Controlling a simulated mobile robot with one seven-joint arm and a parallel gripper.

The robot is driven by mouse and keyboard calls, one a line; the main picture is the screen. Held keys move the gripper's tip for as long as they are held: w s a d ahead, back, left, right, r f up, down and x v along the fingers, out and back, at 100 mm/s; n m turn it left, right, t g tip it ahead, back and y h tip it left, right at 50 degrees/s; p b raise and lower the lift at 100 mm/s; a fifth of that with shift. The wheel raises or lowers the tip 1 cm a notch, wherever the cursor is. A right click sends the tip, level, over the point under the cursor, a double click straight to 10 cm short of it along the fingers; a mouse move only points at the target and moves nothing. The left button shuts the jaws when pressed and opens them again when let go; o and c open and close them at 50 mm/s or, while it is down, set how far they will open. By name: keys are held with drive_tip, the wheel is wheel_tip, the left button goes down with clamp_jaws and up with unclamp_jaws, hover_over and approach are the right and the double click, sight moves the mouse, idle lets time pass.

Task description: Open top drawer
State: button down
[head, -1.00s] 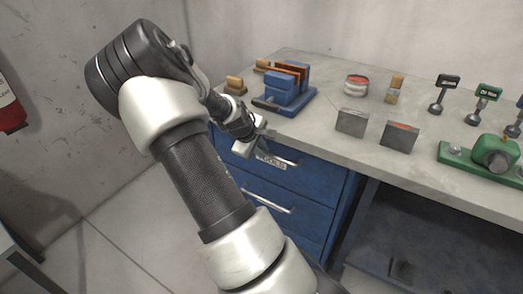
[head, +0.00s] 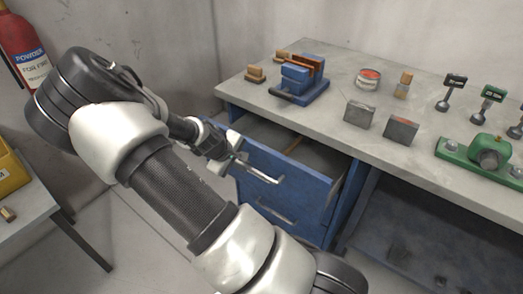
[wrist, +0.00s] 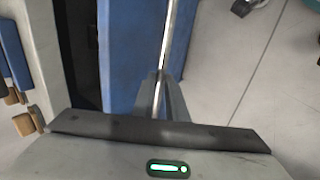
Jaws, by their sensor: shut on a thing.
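The blue top drawer (head: 300,185) stands pulled out from under the grey workbench, and part of its inside shows. A brown thing lies in it. Its silver bar handle (head: 262,174) runs across the front; in the wrist view the handle (wrist: 167,40) passes between my fingers. My gripper (head: 238,160) is at the left part of the handle and shut on it; in the wrist view my gripper (wrist: 160,88) has a finger on each side of the bar. The fingertips are small and partly hidden in the head view.
A lower drawer handle (head: 275,212) sits below. On the workbench (head: 330,120) are a blue vise (head: 300,80), metal blocks (head: 402,130), a tin (head: 367,78) and a green machine (head: 488,150). A side table (head: 35,210) with a yellow bin stands at left. Floor between is clear.

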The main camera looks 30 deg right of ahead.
drive_tip(key=s+a+p, duration=0.2)
drive_tip(key=s+a, duration=0.1)
drive_tip(key=a, duration=0.4)
drive_tip(key=shift+a, duration=0.35)
drive_tip(key=shift+s, duration=0.1)
drive_tip(key=c, duration=2)
unclamp_jaws()
drive_tip(key=shift+c, duration=0.2)
drive_tip(key=p+v, duration=0.4)
drive_tip(key=v, duration=1.3)
drive_tip(key=shift+r, duration=0.2)
drive_tip(key=shift+s+a+f, duration=0.1)
drive_tip(key=shift+s, duration=0.05)
